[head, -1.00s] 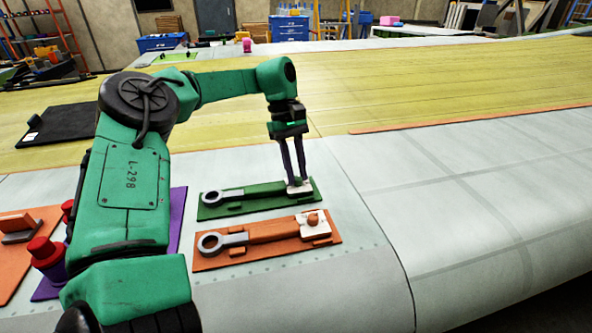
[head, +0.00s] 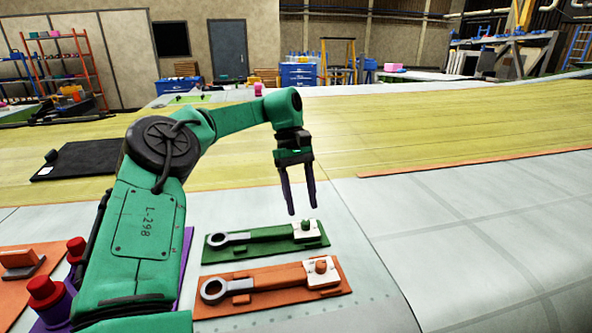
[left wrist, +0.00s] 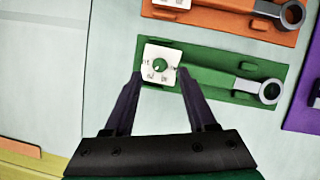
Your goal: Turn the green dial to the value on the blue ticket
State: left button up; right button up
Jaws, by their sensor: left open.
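The green dial (head: 306,225) is a small knob on a white plate at the right end of the green tool board (head: 225,254). In the left wrist view the green dial (left wrist: 160,66) sits on its white square, which bears small marks too small to read. My left gripper (head: 304,208) is open and empty above the dial, apart from it. In the left wrist view its fingertips (left wrist: 160,78) lie either side of the white plate's lower edge. I see no blue ticket. My right gripper is not in view.
An orange board (head: 335,290) with a similar orange dial (head: 321,267) lies just in front of the green one. Red-topped purple cylinders (head: 46,291) stand at the left. A black panel (head: 82,168) lies farther back. The pale wing surface to the right is clear.

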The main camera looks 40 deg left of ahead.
pick_arm(q)
jog(key=p+v, duration=0.6)
jog(key=v, duration=0.5)
jog(key=shift+w, duration=0.1)
